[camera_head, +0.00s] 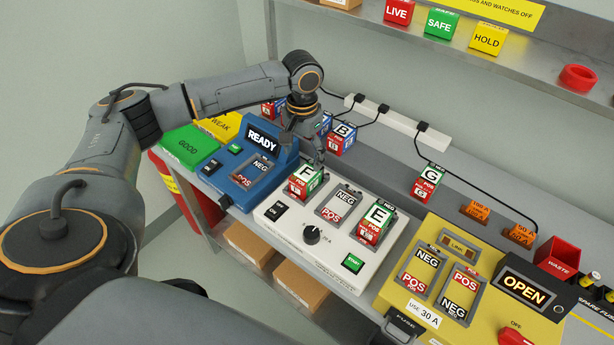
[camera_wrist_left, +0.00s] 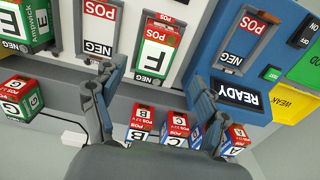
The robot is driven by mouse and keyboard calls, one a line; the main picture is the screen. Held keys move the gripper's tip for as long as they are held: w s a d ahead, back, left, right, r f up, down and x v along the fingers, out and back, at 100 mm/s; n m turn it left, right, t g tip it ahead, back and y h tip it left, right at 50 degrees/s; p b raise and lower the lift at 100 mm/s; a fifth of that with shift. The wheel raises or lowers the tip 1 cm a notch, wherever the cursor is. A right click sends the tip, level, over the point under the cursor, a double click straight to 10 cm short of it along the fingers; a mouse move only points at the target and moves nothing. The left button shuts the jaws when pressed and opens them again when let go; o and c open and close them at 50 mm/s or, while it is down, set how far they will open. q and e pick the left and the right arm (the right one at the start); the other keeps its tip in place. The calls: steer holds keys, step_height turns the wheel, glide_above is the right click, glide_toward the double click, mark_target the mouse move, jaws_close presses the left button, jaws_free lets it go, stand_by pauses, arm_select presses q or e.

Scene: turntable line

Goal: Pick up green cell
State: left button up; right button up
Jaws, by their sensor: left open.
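Three cells have green and red faces. Cell F (camera_head: 306,181) sits in the left slot of the white device (camera_head: 285,222). Cell E (camera_head: 376,222) sits in its right slot, with the middle slot (camera_head: 341,203) empty. Cell G (camera_head: 428,180) stands apart on the bench behind. My left gripper (camera_head: 303,148) is open and empty, just behind and above cell F. In the left wrist view, cell F (camera_wrist_left: 158,48) lies beyond and between the open fingers, apart from them; cells E (camera_wrist_left: 25,25) and G (camera_wrist_left: 20,98) are at the left. My right gripper is not in view.
Blue-marked cells, including B (camera_head: 343,138), stand behind the white device, close to my left gripper. A blue READY device (camera_head: 238,170) is left; a yellow OPEN device (camera_head: 450,262) is right. A black cable (camera_head: 480,204) runs along the bench's back. A shelf (camera_head: 520,65) hangs above.

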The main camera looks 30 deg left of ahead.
mark_target(307, 172)
arm_select(q)
steer(key=f, duration=0.3)
steer(key=shift+w, duration=0.35)
steer(key=shift+d+f+p, duration=0.15)
steer(key=shift+f+p, duration=0.4)
steer(key=shift+f, duration=0.3)
step_height(307, 172, down, 4)
steer(key=shift+w+d+r+p, duration=0.1)
steer(key=shift+d+p, duration=0.05)
steer(key=shift+p, duration=0.2)
steer(key=shift+c, duration=1.3)
steer(key=c, duration=1.1)
jaws_close()
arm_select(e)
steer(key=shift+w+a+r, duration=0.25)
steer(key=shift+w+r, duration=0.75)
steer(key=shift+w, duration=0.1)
